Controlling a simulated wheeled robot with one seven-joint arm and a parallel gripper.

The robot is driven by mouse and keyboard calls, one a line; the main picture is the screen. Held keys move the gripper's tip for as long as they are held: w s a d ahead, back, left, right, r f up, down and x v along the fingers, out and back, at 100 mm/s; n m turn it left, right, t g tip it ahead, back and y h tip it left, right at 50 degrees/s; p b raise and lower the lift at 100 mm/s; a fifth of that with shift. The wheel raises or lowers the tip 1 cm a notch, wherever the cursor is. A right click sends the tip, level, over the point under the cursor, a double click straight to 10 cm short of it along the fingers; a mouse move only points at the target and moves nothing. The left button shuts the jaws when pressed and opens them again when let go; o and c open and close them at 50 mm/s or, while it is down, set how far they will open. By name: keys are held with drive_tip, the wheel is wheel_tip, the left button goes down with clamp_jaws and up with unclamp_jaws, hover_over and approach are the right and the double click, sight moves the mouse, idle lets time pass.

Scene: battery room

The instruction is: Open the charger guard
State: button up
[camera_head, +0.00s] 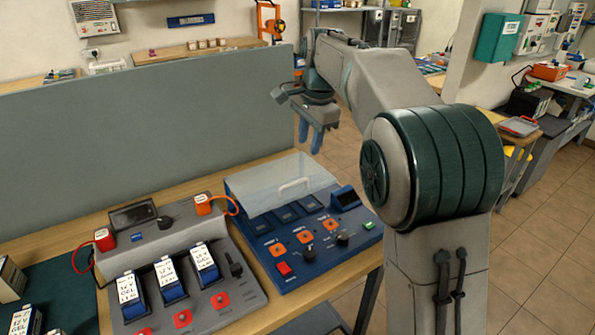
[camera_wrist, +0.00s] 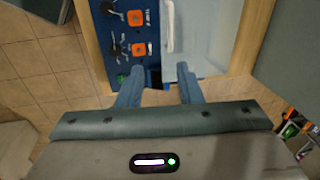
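The charger guard (camera_head: 268,184) is a clear, flat cover with a pale handle (camera_head: 294,187). It lies lowered over the back part of the blue charger (camera_head: 290,262), above its dark slots. In the wrist view the guard (camera_wrist: 193,38) is at the upper middle right, with its handle (camera_wrist: 168,25) along its left side. My gripper (camera_head: 311,146) hangs above and behind the charger's right end, apart from the guard. Its two blue fingers (camera_wrist: 160,84) are spread with nothing visible between them, near the charger's edge in the wrist view.
A grey charger station (camera_head: 180,262) with several batteries and red and orange plugs stands left of the blue charger. A tall grey partition (camera_head: 130,150) rises behind the bench. The wooden bench edge (camera_head: 315,290) runs along the front; open tiled floor lies right.

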drive_tip(key=w+a, duration=0.1)
drive_tip(key=a, duration=0.1)
approach(297, 183)
drive_tip(key=shift+m, duration=0.3)
drive_tip(key=f, duration=0.2)
drive_tip(key=w+f, duration=0.1)
drive_tip(key=f, duration=0.2)
drive_tip(key=a+f, duration=0.1)
drive_tip(key=f, duration=0.1)
drive_tip(key=shift+w+f+p, duration=0.2)
drive_tip(key=shift+w+p, duration=0.1)
drive_tip(key=shift+p, duration=0.05)
clamp_jaws()
